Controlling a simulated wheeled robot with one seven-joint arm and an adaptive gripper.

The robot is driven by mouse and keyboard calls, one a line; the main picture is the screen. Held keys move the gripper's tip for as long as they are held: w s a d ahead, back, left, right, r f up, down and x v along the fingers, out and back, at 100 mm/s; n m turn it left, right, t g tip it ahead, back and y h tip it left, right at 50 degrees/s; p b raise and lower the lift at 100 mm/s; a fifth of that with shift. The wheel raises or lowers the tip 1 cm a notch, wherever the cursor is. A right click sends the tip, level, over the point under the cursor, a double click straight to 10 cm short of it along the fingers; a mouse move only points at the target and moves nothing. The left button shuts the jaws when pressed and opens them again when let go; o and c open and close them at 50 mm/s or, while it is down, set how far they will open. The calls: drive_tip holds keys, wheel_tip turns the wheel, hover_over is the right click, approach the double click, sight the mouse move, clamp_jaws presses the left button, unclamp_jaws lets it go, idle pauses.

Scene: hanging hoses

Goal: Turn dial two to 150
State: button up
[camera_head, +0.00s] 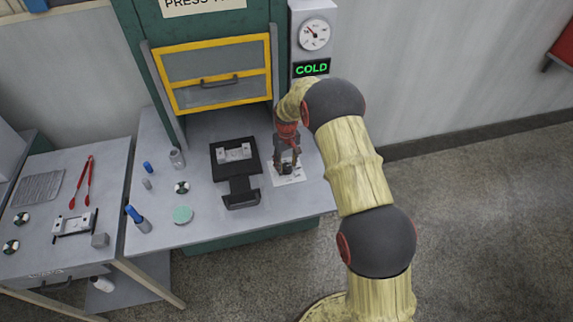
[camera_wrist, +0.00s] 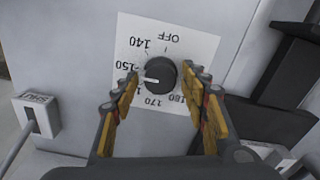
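A black dial knob (camera_wrist: 161,75) with a white pointer line sits on a white label plate (camera_wrist: 190,42) in the wrist view. The plate reads OFF, 140, 150, 170 and 180, and one label between 150 and 170 is mostly hidden by a finger. The pointer faces left, close to 150 and slightly toward the hidden label. My gripper (camera_wrist: 160,82) has one finger on each side of the knob, with small gaps visible. In the head view my gripper (camera_head: 287,160) reaches down over the label plate (camera_head: 290,179) at the bench's right side. No dial number "two" is readable.
A black press block (camera_head: 241,190) stands left of the dial. A gauge (camera_head: 314,34) and a green COLD sign (camera_head: 311,69) are on the wall behind. A yellow-framed guard (camera_head: 215,75) is above the bench. A switch box (camera_wrist: 36,115) shows at left in the wrist view.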

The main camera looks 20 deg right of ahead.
sight(286, 166)
drive_tip(key=shift+o, duration=0.3)
wheel_tip(286, 166, up, 12)
idle(0.5)
idle(0.4)
